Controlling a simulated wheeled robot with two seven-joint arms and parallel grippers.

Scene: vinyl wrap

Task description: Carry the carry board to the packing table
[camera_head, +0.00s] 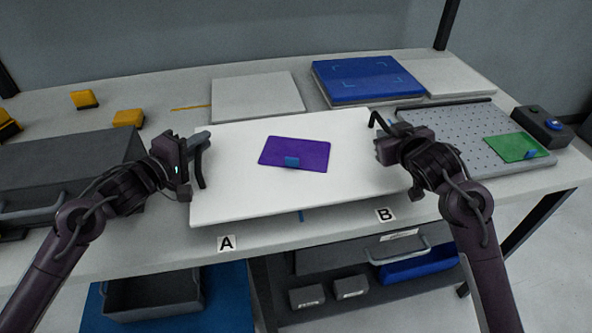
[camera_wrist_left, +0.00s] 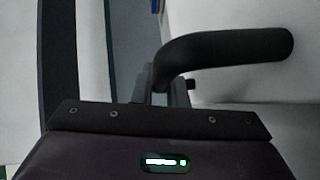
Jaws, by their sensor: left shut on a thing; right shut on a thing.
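The carry board (camera_head: 240,195) is a wide white panel in the middle of the head view, with a black handle at each side. A purple sheet (camera_head: 310,147) with a blue tab (camera_head: 292,161) lies on it. My left gripper (camera_head: 194,160) is shut on the board's left handle; that dark curved handle (camera_wrist_left: 235,45) also shows in the left wrist view. My right gripper (camera_head: 388,143) is shut on the right handle, partly hidden by the gripper. The board is over the worktable (camera_head: 110,225) near its front edge; its exact height above the top is unclear.
Behind the board are a white panel (camera_head: 255,97) and a blue case (camera_head: 365,78). At right are a perforated plate (camera_head: 450,125) with a green sheet (camera_head: 510,147) and a black button box (camera_head: 541,124). A dark grey case (camera_head: 70,165) and yellow blocks (camera_head: 128,118) stand left.

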